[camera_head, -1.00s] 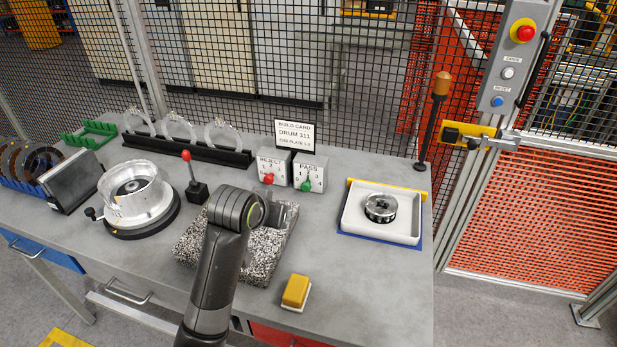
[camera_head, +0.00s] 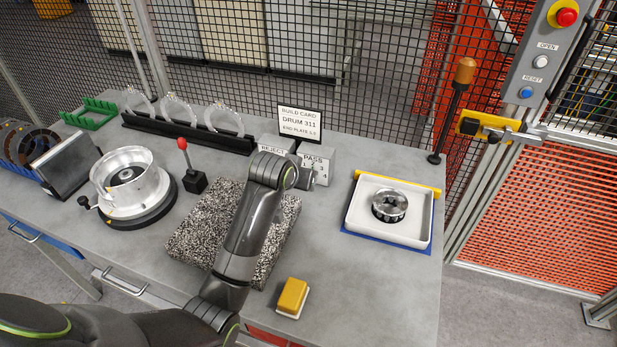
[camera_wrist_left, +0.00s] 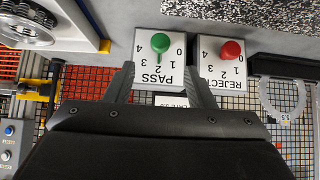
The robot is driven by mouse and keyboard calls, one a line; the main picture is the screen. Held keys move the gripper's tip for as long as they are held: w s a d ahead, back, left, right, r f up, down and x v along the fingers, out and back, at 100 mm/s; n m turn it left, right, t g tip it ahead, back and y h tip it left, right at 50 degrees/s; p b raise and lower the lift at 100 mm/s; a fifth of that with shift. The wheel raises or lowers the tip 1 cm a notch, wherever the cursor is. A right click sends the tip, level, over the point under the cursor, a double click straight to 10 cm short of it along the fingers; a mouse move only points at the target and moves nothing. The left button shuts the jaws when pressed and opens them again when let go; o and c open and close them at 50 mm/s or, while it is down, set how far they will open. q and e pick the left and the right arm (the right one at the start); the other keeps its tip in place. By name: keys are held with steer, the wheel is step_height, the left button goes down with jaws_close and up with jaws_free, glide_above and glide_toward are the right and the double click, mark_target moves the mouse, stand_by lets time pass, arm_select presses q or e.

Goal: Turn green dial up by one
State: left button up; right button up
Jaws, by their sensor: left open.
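The green dial (camera_wrist_left: 168,42) sits on the white PASS box (camera_wrist_left: 143,77), which shows numbers 0 to 4. A narrow green part of the dial appears to point toward 2. The PASS box also shows in the head view (camera_head: 319,158), where my left gripper hides the dial. My left gripper (camera_head: 306,178) is in front of the box. In the wrist view its open fingers (camera_wrist_left: 158,68) stand on either side of the PASS face, with the dial just beyond the tips, apparently untouched. My right gripper is not in view.
The REJECT box (camera_wrist_left: 222,77) with a red dial (camera_wrist_left: 231,49) stands close beside PASS. A build card (camera_head: 300,121) stands behind. A speckled pad (camera_head: 190,231) lies below my arm. A white tray (camera_head: 428,222) is right; a yellow block (camera_head: 292,296) is in front.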

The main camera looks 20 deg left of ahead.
arm_select(q)
steer(key=x, duration=0.8)
steer(key=shift+a, duration=0.1)
steer(key=shift+x, duration=0.8)
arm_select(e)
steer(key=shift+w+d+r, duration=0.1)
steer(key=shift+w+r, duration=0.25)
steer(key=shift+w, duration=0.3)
arm_select(q)
steer(key=shift+p, duration=0.3)
steer(key=c, duration=0.9)
